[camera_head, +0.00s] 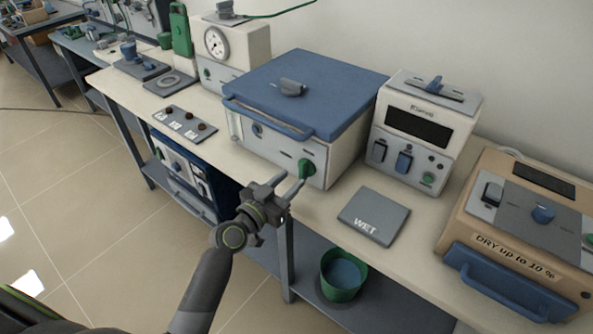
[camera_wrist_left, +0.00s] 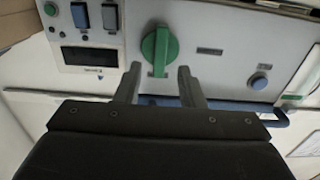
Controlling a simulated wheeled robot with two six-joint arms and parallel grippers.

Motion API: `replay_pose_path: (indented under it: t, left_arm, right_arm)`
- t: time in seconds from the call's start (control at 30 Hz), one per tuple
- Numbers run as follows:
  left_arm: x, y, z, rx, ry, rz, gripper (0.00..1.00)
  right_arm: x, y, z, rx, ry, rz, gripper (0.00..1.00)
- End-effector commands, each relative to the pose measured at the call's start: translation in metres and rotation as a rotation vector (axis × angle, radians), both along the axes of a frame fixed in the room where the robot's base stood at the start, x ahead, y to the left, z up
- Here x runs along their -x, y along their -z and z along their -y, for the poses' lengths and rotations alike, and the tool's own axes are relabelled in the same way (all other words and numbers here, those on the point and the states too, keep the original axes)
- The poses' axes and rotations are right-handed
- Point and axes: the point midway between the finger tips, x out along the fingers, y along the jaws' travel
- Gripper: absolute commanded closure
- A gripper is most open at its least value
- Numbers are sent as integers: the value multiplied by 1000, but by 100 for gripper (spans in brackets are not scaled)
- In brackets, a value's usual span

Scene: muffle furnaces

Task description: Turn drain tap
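The drain tap is a green knob (camera_head: 306,169) on the lower right of the front panel of a white box with a blue lid (camera_head: 310,90). In the left wrist view the green tap (camera_wrist_left: 158,50) stands just beyond the fingertips, roughly between them, its grip ridge nearly in line with the fingers. My left gripper (camera_head: 290,186) is open in front of the tap, and its fingers (camera_wrist_left: 160,72) are apart with nothing between them. Contact with the tap cannot be made out. My right gripper is not in view.
A grey plate marked WET (camera_head: 374,216) lies right of the box. A white unit with switches (camera_head: 425,130) stands behind it. A tan DRY box (camera_head: 525,235) is at the right. A green bucket (camera_head: 342,275) sits on the lower shelf. A blue handle (camera_head: 268,118) runs above the tap.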

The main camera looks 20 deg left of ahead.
Motion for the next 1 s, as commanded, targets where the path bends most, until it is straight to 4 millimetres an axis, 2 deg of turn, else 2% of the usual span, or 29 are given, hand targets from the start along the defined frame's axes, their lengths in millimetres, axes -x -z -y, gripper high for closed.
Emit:
replay_pose_path:
  t: [0.1,0.23,0.63,0.9,1.0]
  left_arm:
    - [-17,-1,7,2,1,0,65]
    - [-28,-1,10,1,0,0,65]
    - [-34,0,12,1,0,0,65]
    - [-33,0,12,1,0,0,99]
    - [-33,0,12,1,0,0,100]
  right_arm:
    - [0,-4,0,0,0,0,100]
    - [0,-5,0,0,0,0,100]
    - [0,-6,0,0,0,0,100]
    - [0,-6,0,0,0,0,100]
    - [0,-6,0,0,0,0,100]
